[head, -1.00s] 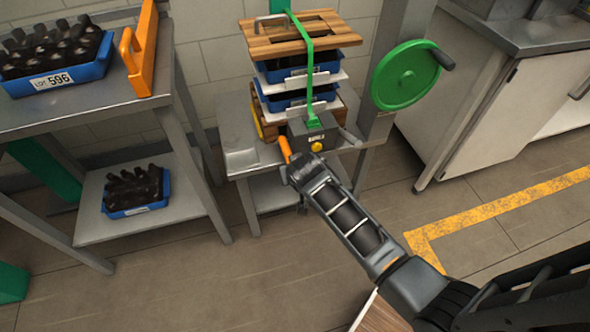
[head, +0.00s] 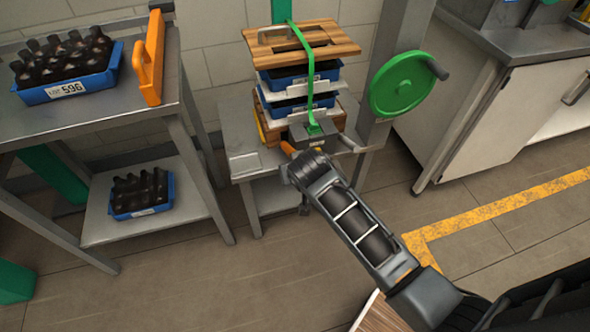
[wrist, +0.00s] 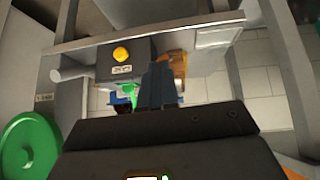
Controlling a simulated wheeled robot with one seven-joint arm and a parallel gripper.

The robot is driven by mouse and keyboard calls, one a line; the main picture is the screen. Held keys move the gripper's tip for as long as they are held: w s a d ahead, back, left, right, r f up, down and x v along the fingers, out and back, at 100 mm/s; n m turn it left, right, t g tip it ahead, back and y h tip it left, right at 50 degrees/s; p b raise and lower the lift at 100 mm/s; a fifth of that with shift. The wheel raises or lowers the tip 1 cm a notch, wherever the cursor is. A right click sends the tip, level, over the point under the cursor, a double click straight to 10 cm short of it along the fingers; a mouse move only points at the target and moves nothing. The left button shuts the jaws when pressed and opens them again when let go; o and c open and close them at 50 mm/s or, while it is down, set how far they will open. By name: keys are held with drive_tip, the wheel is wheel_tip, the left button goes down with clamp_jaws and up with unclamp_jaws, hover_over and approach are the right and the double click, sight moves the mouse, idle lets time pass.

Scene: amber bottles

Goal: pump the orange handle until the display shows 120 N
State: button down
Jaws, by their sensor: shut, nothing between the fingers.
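The orange handle (head: 288,147) sticks out at the left of a grey box (head: 308,131) on the metal stand; my wrist hides most of it in the head view. In the wrist view, which looks upside down, the orange handle (wrist: 179,64) shows just right of and partly behind my shut fingers (wrist: 158,85). I cannot tell whether they touch it. The box has a yellow button (wrist: 121,54) and a small display (wrist: 122,70), too small to read. A green strap (head: 311,80) runs down over the stack of blue crates (head: 291,73) to the box.
A green handwheel (head: 402,85) stands right of the stack on a grey post. A metal table (head: 100,112) at left bears a crate of amber bottles (head: 70,87) and an orange bracket (head: 150,62). A second bottle crate (head: 140,212) sits on its lower shelf.

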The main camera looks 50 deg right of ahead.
drive_tip(key=v, duration=0.5)
drive_tip(key=shift+s+a, duration=0.1)
drive_tip(key=shift+a, duration=0.05)
idle(1.8)
